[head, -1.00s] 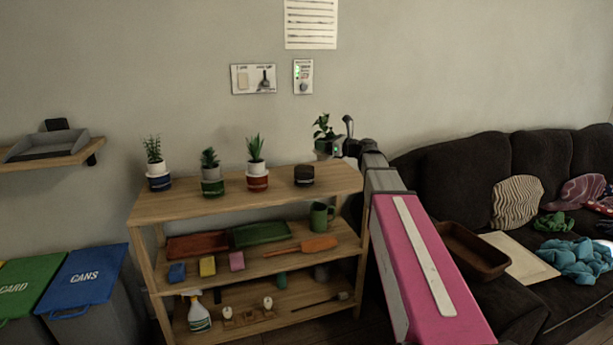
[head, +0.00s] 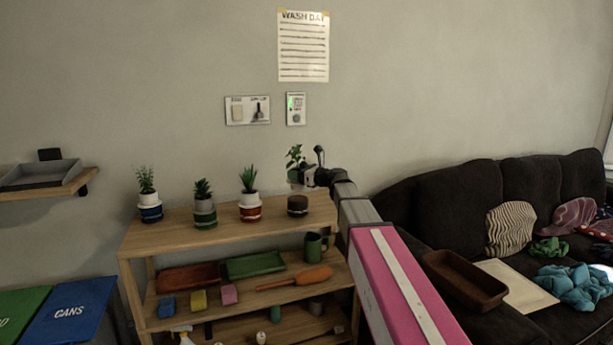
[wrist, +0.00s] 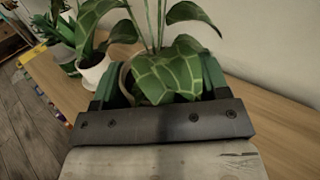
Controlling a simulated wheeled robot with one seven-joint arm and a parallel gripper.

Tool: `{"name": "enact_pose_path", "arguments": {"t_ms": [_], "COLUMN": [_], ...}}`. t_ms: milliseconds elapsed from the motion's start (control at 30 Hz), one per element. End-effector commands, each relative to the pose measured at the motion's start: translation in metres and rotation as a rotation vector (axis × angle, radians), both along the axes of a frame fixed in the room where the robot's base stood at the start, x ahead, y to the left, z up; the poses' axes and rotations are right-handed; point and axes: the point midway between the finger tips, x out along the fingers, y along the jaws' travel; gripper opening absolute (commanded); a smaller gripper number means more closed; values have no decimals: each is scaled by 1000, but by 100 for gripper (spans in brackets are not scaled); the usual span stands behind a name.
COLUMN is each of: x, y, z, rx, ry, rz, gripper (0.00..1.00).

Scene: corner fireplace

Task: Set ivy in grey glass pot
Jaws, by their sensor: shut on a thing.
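The ivy (head: 296,157), a leafy green plant in a small pale pot, is held up by my gripper (head: 306,177) in the head view. My gripper is shut on it. A dark, empty-looking pot (head: 298,206), which I take for the grey glass pot, stands at the right end of the shelf top. The ivy is above this pot, apart from it. In the wrist view the ivy's broad veined leaves (wrist: 165,75) cover most of the space between the green fingers (wrist: 160,85). The dark pot is hidden there.
Three potted plants stand left of the dark pot on the wooden shelf top (head: 170,238): in a blue pot (head: 150,212), a green pot (head: 205,218) and a red pot (head: 250,212). The wall is close behind. A dark sofa (head: 430,210) is to the right.

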Motion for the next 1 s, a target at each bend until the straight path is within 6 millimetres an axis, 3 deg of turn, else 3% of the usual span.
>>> {"name": "enact_pose_path", "arguments": {"t_ms": [1000], "x": [0], "y": [1], "z": [-55], "rx": [1], "ry": [-1], "rz": [0], "gripper": [55]}}
